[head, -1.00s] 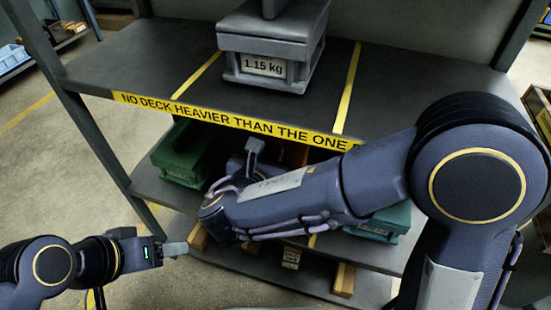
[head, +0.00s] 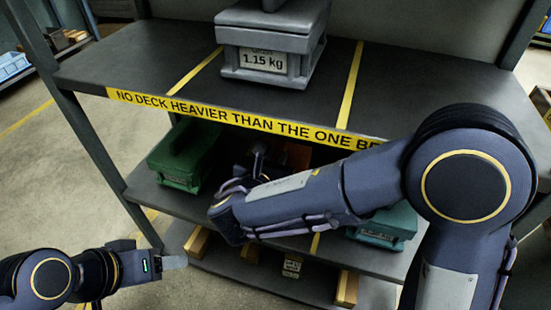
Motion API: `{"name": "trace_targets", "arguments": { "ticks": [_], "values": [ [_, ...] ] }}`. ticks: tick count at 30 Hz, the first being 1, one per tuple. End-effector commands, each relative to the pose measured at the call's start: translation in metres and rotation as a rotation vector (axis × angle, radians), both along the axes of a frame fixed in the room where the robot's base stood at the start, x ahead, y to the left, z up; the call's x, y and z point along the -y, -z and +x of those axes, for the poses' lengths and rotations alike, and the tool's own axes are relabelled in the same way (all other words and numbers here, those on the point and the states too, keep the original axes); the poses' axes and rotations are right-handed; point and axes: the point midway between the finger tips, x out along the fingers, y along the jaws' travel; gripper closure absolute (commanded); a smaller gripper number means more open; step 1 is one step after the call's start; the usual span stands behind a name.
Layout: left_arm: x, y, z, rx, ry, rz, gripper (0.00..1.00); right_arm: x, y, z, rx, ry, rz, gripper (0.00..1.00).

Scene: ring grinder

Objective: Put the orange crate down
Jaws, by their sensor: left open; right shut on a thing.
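The orange crate (head: 297,155) shows as a small patch in the shade of the middle deck, between the green crate and the teal crate. My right forearm and wrist hide most of it, and I cannot see whether its base touches the deck. My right gripper (head: 259,158) reaches under the top deck and is shut on the orange crate; its fingertips are dark and mostly hidden. My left gripper (head: 176,262) is open and empty at the lower left, in front of the rack and apart from it.
A green crate (head: 180,163) stands left on the middle deck, a teal crate (head: 385,228) right. A grey crate labelled 1.15 kg (head: 268,52) sits on the top deck (head: 130,62). The top deck's yellow lettered edge (head: 230,115) overhangs my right wrist. Wooden blocks (head: 346,287) lie on the bottom deck.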

Motion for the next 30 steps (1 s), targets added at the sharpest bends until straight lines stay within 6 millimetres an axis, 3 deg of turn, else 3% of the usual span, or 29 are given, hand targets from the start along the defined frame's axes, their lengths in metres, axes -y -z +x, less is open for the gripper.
{"name": "trace_targets", "arguments": {
  "ticks": [3, 4, 9, 20, 30],
  "values": [
    [0.000, 0.003, 0.000, 0.000, 0.000, 0.000, 0.42, 0.000, 0.002, 0.000, 0.006, 0.000, 0.001, 1.00],
    [0.000, 0.003, 0.000, 0.000, 0.000, 0.000, 0.42, 0.000, 0.004, 0.000, 0.000, 0.000, 0.000, 0.82],
    [0.000, 0.002, 0.000, 0.000, 0.000, 0.000, 0.42, 0.000, 0.003, 0.000, 0.000, 0.000, 0.000, 0.62],
    [0.000, -0.003, 0.000, 0.000, 0.000, 0.000, 0.42, -0.001, -0.003, -0.002, -0.001, -0.001, 0.000, 0.62],
    [0.000, -0.025, 0.000, 0.000, 0.000, 0.000, 0.42, -0.022, -0.024, -0.062, 0.000, -0.007, -0.002, 0.62]
  ]
}}
